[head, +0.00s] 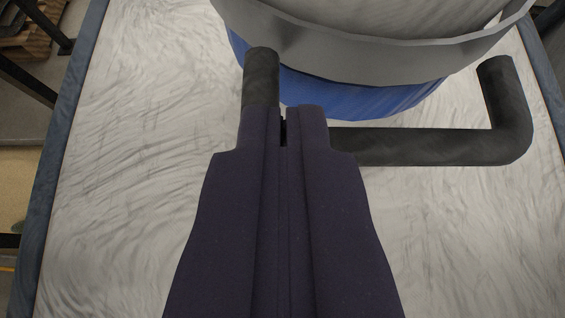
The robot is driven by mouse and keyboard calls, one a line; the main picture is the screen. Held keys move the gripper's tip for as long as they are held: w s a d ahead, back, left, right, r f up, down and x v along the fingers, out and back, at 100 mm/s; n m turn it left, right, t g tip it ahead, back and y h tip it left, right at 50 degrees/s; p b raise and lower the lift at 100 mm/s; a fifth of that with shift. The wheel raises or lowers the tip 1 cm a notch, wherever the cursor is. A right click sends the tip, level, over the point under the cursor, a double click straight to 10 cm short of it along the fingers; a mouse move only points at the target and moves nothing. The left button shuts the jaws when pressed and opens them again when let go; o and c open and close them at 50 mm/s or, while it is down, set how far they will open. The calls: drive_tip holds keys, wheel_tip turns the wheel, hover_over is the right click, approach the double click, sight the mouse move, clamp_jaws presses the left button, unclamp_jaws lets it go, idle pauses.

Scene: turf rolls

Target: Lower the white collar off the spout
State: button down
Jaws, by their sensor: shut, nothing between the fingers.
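My gripper (285,125) is dark purple and points up the picture from the bottom edge. Its two fingers lie together and hold nothing. Just beyond the fingertips is a dark grey bent bar (430,146); the fingers overlap part of it, and I cannot tell whether they touch it. A wide pale grey round rim (390,62) at the top is cut off by the frame. Below it shows a blue round body (360,96). No spout and no clearly white collar can be made out; I cannot tell whether the pale rim is the collar.
A pale, streaked tabletop (130,170) fills most of the view, with a blue-grey edge (62,140) on the left and another at the far right. Wooden and dark items (30,35) stand beyond the left edge.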

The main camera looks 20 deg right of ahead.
wheel_tip(320, 180, down, 12)
drive_tip(key=b, duration=1)
drive_tip(key=shift+r, duration=0.2)
drive_tip(key=shift+r, duration=0.15)
